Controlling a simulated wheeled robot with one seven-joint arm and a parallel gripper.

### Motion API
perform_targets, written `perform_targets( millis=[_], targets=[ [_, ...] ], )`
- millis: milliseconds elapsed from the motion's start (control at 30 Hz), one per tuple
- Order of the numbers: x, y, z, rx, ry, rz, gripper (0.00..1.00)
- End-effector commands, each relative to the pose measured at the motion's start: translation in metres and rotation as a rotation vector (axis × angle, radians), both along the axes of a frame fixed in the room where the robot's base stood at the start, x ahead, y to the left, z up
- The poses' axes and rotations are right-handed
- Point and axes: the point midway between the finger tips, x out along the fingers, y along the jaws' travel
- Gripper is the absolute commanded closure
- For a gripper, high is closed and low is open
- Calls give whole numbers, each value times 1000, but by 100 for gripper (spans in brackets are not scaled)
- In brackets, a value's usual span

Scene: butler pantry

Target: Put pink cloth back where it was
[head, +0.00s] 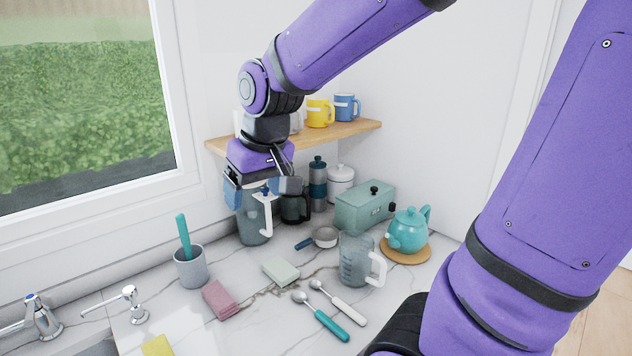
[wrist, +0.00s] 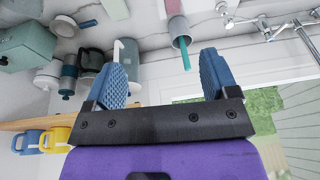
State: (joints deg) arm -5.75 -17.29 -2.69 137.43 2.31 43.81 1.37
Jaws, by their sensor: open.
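The pink cloth (head: 221,299) lies folded on the marble counter, in front of the grey cup with the teal brush. In the wrist view the pink cloth (wrist: 173,6) shows only partly, at the top edge. My gripper (head: 262,190) is high at the back of the counter, by the top of a grey pitcher (head: 254,228) with a white handle, well away from the cloth. In the wrist view my gripper (wrist: 163,76) has its two blue fingers spread wide with nothing between them.
The grey cup (head: 190,267) stands left of a pale green folded cloth (head: 281,271). A mug shelf (head: 340,133) is behind my gripper.

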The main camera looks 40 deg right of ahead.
Motion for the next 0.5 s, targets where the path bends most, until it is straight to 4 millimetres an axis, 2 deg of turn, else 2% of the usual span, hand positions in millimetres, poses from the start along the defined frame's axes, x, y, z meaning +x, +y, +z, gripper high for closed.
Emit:
perform_targets(
  millis=[33,200,500],
  targets=[
    [-12,-3,9,-2,-23,-2,20],
    [-51,-10,30,-12,-78,-5,20],
    [-111,-18,48,-40,-161,-15,20]
  ],
)
